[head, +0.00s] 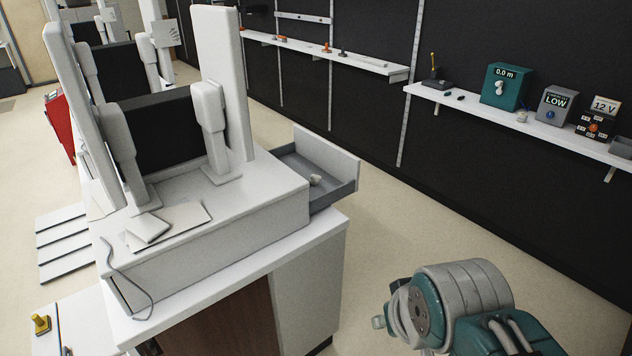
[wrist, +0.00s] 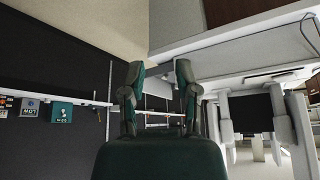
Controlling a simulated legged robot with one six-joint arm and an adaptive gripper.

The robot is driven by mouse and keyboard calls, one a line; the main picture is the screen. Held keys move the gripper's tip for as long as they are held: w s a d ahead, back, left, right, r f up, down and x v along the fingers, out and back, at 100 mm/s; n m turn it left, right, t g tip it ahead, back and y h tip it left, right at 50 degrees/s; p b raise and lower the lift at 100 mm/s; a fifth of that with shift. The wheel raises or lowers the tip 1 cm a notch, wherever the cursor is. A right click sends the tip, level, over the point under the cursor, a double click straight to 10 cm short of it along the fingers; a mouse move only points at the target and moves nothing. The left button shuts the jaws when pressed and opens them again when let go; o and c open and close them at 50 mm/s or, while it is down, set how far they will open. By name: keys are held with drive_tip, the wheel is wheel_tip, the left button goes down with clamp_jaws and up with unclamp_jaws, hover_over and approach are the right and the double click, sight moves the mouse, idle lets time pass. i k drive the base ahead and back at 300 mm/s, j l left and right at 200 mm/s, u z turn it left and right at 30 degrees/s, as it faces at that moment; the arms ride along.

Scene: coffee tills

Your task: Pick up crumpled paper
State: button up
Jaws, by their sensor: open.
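A small crumpled whitish piece of paper (head: 316,180) lies in the open grey drawer (head: 338,190) of the white till unit. My gripper (wrist: 157,72) shows in the wrist view with its two teal and grey fingers apart and nothing between them. In the head view my arm is at the lower right, to the right of the counter and apart from the drawer; the fingers are not clearly visible there. I cannot make out the paper in the wrist view.
The white till unit (head: 215,222) with its dark screen (head: 160,132) stands on the counter (head: 300,250). Papers (head: 165,222) and a cable lie on it. A wall shelf (head: 560,135) at right holds several small devices. The floor between counter and shelf is clear.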

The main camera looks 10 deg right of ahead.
sight(315, 179)
drive_tip(key=i+l+z, duration=0.2)
drive_tip(key=z, duration=0.3)
drive_tip(key=i+z, duration=0.45)
drive_tip(key=i+l+z, duration=0.25)
drive_tip(key=i+z, duration=0.3)
drive_tip(key=i+u, duration=0.65)
drive_tip(key=i+j+u, duration=0.2)
drive_tip(key=u, duration=0.25)
drive_tip(key=i+j+u, duration=0.1)
drive_tip(key=i+u, duration=0.35)
drive_tip(key=k, duration=0.1)
